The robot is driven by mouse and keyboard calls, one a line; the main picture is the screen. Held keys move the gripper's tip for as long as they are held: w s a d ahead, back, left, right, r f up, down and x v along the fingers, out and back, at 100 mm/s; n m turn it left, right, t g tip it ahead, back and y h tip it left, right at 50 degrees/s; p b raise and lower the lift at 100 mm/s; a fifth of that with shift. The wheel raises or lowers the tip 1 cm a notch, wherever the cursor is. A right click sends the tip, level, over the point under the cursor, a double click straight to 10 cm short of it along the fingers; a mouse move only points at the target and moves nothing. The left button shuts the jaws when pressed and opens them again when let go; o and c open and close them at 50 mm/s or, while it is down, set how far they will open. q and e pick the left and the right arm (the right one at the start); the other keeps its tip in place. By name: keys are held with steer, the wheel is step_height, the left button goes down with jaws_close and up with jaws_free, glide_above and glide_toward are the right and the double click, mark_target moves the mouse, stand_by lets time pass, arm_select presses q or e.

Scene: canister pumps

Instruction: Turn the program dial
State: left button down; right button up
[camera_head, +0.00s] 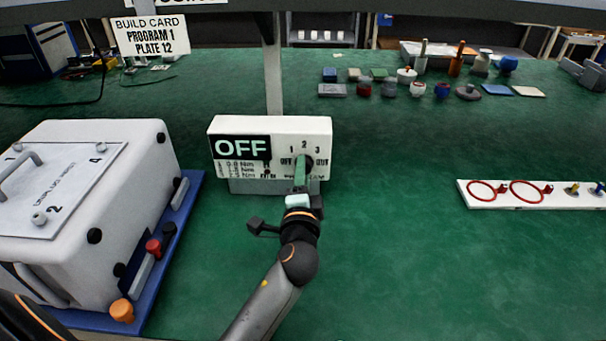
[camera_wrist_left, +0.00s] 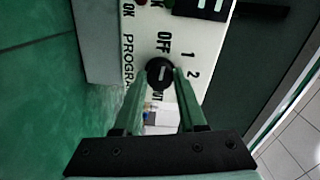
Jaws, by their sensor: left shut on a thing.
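The program dial is a small round black knob (camera_wrist_left: 158,73) with a light mark, on the front of a white control box (camera_head: 318,127). In the head view the dial (camera_head: 309,161) is partly hidden by my left gripper (camera_head: 301,170). Labels OFF, 1, 2 and 3 surround the dial; I cannot tell which one the mark points to. The box's black display (camera_head: 241,147) reads OFF. My left gripper (camera_wrist_left: 162,80) is shut on the dial, one green finger on each side of it. My right gripper is not in view.
A build card (camera_head: 150,36) reads program 1, plate 12. A large white case (camera_head: 140,190) stands on a blue base at left. A white board with red rings (camera_head: 540,203) lies at right. Several small parts (camera_head: 415,90) sit at the back. Green table is clear right of the box.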

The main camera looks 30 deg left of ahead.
arm_select(q)
steer(key=shift+c, duration=2.3)
jaws_free()
steer(key=shift+s, duration=0.1)
